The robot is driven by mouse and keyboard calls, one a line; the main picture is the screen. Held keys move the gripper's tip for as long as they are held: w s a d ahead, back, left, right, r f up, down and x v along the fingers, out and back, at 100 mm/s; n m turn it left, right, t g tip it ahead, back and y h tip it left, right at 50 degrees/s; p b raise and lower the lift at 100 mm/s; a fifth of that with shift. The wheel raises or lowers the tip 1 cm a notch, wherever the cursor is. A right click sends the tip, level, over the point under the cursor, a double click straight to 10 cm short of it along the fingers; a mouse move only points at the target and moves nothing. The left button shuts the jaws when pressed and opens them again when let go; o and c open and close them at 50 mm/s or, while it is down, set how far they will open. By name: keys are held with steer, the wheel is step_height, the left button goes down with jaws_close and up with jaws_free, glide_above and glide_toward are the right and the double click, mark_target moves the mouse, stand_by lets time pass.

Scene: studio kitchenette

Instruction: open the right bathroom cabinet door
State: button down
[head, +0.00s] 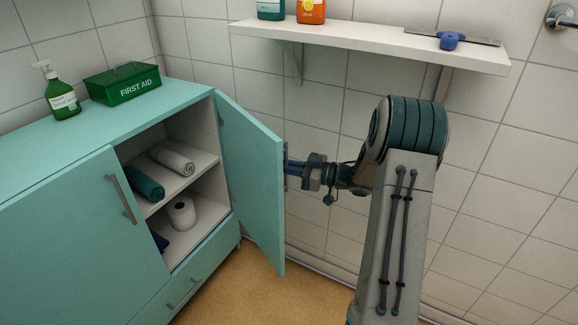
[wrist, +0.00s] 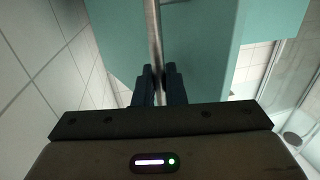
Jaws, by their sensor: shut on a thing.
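The teal bathroom cabinet (head: 75,215) stands at the left in the head view. Its right door (head: 252,175) is swung wide open and shows its inner face. The left door is closed, with a grey bar handle (head: 122,199). My gripper (head: 289,166) is at the outer side of the right door, partly hidden by the door's edge. In the wrist view, the gripper's dark fingers (wrist: 159,88) are shut around the metal bar handle (wrist: 154,35) of the teal door.
Inside the cabinet are rolled towels (head: 172,160) and a paper roll (head: 182,213). A green first aid box (head: 123,83) and a spray bottle (head: 62,95) stand on top. A white wall shelf (head: 370,42) hangs above my arm. The tiled wall is close behind the gripper.

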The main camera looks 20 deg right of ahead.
steer(key=shift+w+r, duration=0.15)
steer(key=shift+r, duration=0.1)
steer(key=c, duration=1.6)
jaws_free()
steer(key=shift+a+f, duration=0.1)
steer(key=shift+a, duration=0.05)
steer(key=shift+c, duration=0.2)
steer(key=shift+d, duration=0.25)
steer(key=p+v, duration=0.2)
steer(key=v, duration=1.1)
steer(key=shift+s+d, duration=0.25)
steer(key=shift+d, duration=0.1)
